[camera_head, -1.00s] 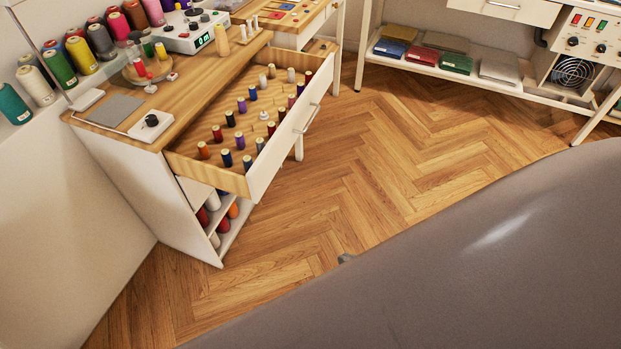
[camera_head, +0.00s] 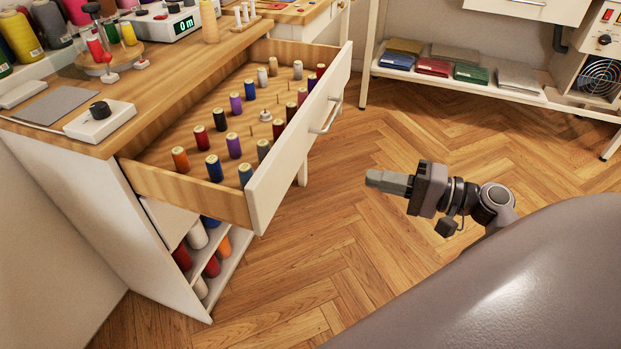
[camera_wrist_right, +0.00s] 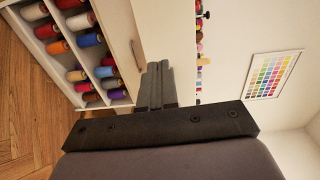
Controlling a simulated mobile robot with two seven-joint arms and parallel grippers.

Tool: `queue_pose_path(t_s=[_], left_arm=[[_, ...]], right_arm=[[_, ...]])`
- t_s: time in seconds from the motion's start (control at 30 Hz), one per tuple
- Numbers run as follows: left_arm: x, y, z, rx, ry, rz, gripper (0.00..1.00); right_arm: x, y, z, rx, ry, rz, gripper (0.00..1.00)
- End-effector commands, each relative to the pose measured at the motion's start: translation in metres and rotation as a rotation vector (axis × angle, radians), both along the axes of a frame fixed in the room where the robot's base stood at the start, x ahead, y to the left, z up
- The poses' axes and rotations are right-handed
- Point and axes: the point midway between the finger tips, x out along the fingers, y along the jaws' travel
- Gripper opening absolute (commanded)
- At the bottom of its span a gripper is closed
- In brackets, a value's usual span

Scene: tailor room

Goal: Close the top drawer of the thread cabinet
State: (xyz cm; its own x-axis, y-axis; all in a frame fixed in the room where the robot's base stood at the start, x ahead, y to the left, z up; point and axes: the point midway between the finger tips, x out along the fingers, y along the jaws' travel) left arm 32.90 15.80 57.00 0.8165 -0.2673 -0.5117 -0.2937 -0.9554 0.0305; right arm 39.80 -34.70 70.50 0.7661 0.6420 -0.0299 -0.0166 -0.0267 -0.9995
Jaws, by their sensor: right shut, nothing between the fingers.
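The thread cabinet (camera_head: 110,200) stands at the left in the head view, with a wooden top. Its top drawer (camera_head: 180,185) is pulled well out and holds several thread spools in rows. The white drawer front (camera_head: 268,185) carries a metal bar handle (camera_head: 327,115). My right gripper (camera_head: 372,180) is shut and empty, to the right of the drawer front and apart from it. In the right wrist view my shut fingers (camera_wrist_right: 158,70) point toward a white cabinet surface, with shelves of spools (camera_wrist_right: 80,45) to the left. My left gripper is not in view.
Spool shelves (camera_head: 205,260) sit below the drawer. A counter device (camera_head: 165,22) and a small white box with a black knob (camera_head: 98,120) stand on the cabinet top. A white rack with folded cloth (camera_head: 455,75) stands at the back. The wooden floor between is clear.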

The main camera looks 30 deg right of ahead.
Motion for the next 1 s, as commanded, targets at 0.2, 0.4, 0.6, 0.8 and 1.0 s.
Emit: queue_pose_path(t_s=[0.2, 0.4, 0.6, 0.8, 1.0], left_arm=[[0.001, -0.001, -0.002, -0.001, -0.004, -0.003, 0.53], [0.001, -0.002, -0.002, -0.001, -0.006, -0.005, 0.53], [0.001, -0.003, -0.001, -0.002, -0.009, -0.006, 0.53], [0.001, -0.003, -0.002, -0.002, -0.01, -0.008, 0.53], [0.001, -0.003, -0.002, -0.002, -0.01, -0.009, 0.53]], right_arm=[[0.009, 0.006, 0.006, 0.03, -0.021, 0.012, 0.0], [0.038, 0.031, 0.006, 0.03, -0.021, 0.012, 0.0], [0.071, 0.059, 0.006, 0.031, -0.019, 0.011, 0.0], [0.095, 0.08, 0.005, 0.028, -0.018, 0.01, 0.0], [0.105, 0.088, 0.005, 0.028, -0.017, 0.008, 0.0]])
